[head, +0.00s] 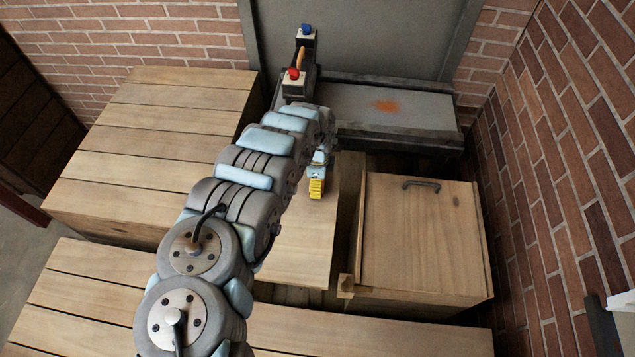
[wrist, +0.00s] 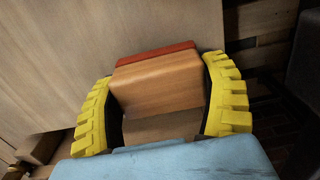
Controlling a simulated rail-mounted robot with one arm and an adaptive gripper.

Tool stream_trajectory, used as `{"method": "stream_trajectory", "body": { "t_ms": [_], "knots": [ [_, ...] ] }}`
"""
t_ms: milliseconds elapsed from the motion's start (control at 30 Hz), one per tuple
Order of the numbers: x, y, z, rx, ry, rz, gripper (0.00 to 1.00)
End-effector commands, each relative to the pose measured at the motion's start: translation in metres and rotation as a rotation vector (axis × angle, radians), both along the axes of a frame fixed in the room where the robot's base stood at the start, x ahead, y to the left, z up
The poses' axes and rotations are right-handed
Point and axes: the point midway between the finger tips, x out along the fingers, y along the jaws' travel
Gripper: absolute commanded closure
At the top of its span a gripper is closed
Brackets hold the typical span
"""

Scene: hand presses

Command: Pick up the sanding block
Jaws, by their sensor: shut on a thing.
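The sanding block (wrist: 160,82) is a wooden block with a red layer along its far edge, in the middle of the wrist view. My gripper (wrist: 163,100) has one yellow ribbed finger on each side of the block and is shut on it. In the head view my gripper (head: 316,187) points down over a wooden surface (head: 305,245), with a yellow finger showing. The block is hidden there behind my gripper and arm. I cannot tell whether the block touches the surface or hangs just above it.
A wooden cabinet (head: 415,245) with a dark handle stands close to the right of my gripper. A grey metal press (head: 390,112) with a red button (head: 294,75) and a blue button (head: 306,29) is behind. Plank tables (head: 150,140) lie left, and a brick wall (head: 560,150) is right.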

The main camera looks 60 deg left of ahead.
Motion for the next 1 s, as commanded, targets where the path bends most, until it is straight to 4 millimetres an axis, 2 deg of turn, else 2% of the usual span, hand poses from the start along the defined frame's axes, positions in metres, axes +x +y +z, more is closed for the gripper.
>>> {"method": "stream_trajectory", "body": {
  "t_ms": [167,900,1000],
  "knots": [
    [-0.001,0.001,0.028,0.002,0.003,-0.001,0.59],
    [-0.032,-0.04,0.086,0.002,0.003,0.001,0.59],
    [-0.034,-0.043,0.087,0.001,0.0,0.002,0.59]
  ]
}}
